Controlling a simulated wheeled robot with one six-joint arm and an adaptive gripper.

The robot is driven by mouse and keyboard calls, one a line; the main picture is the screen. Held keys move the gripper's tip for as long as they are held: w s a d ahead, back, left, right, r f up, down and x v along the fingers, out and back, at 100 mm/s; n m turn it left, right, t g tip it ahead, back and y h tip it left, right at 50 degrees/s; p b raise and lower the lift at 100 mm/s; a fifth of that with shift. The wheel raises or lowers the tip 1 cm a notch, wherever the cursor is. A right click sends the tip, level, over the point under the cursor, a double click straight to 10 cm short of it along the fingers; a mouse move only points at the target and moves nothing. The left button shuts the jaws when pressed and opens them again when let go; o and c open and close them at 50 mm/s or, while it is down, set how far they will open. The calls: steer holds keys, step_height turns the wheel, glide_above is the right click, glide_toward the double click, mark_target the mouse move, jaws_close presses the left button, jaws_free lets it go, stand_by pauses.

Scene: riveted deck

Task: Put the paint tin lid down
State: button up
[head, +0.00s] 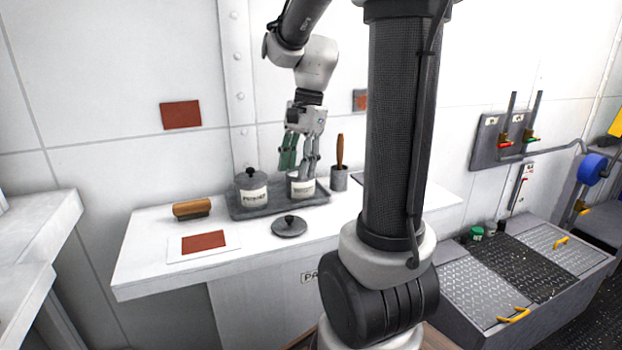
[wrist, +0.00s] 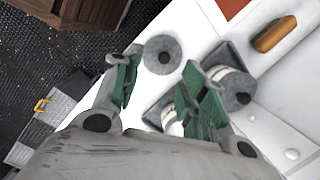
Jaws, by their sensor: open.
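The grey paint tin lid (head: 289,227) lies flat, knob up, on the white bench in front of the tray. It also shows in the wrist view (wrist: 163,57), apart from my fingers. My gripper (head: 300,165) is open and empty, pointing down just above the right-hand tin (head: 302,190), which has no lid visible on it. The gripper's green-padded fingers fill the middle of the wrist view (wrist: 160,82) and partly hide that tin. The left-hand tin (head: 253,198) carries its own dark lid (head: 251,177). Both tins stand on a dark tray (head: 262,211).
A wooden-backed brush (head: 191,208) and a red sample card (head: 203,242) lie on the bench (head: 150,262) to the left. A grey cup (head: 339,178) with a wooden handle in it stands right of the tray. The bench's front left is clear.

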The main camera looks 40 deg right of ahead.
steer(key=s+a+r+n+t+h, duration=0.1)
steer(key=s+a+n+t, duration=0.1)
steer(key=s+n, duration=0.4)
steer(key=s+a+r+n+t+h, duration=0.1)
steer(key=s+a+n+t, duration=0.1)
steer(key=s+n, duration=0.5)
steer(key=shift+s+r+n, duration=0.25)
steer(key=shift+r+n, duration=0.15)
steer(key=shift+n, duration=0.7)
steer(key=shift+d, duration=0.1)
